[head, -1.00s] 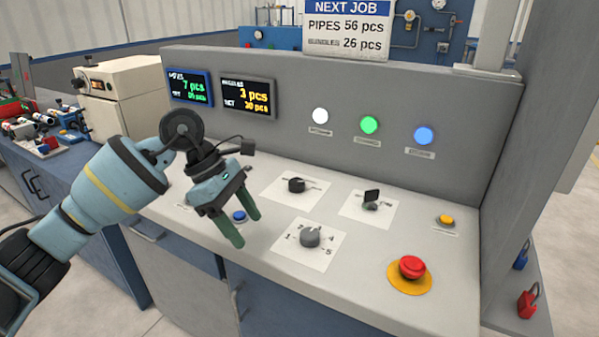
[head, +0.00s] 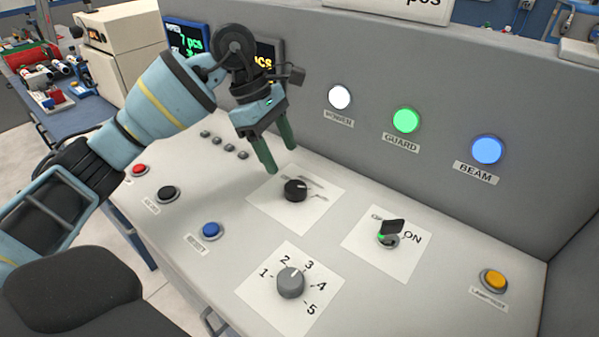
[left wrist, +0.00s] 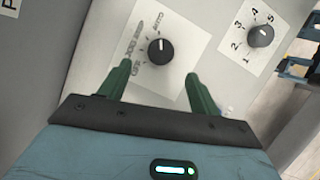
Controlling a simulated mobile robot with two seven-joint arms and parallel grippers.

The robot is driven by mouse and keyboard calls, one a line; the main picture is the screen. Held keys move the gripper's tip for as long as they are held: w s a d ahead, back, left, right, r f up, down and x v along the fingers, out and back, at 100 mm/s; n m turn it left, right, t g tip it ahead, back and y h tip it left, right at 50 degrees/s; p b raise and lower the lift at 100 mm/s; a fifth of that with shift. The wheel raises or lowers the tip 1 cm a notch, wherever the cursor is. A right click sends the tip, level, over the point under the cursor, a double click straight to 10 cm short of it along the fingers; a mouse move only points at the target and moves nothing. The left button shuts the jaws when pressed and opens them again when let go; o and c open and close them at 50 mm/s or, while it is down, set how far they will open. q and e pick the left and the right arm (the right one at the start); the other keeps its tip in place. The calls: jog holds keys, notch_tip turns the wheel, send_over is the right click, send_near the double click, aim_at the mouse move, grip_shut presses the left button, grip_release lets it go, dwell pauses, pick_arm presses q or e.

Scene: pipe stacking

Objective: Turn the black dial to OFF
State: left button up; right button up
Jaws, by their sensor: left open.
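The black dial (head: 295,190) is a round knob on a white label plate on the sloping panel. It also shows in the left wrist view (left wrist: 160,51), where its white mark points toward the word that looks like AUTO. The other words on its plate are too blurred to read surely. My left gripper (head: 281,158) is open, with two green fingers above and just behind the dial in the head view. In the left wrist view the fingers (left wrist: 158,73) are apart, the dial showing beyond the gap between their tips. Nothing is between them. My right gripper is not in view.
A grey numbered dial (head: 291,282) sits in front of the black dial. A black switch (head: 391,230) marked ON is to its right. Blue (head: 210,230) and yellow (head: 494,280) buttons are nearby. An upright wall with lit lamps (head: 406,120) stands behind.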

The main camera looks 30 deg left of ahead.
aim_at(295, 186)
pick_arm(q)
jog(key=x, duration=0.7)
jog(key=shift+s+d+f, duration=0.1)
jog(key=shift+d+f, duration=0.1)
jog(key=shift+f, duration=0.1)
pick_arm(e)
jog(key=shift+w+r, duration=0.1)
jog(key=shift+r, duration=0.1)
pick_arm(q)
jog(key=c, duration=1)
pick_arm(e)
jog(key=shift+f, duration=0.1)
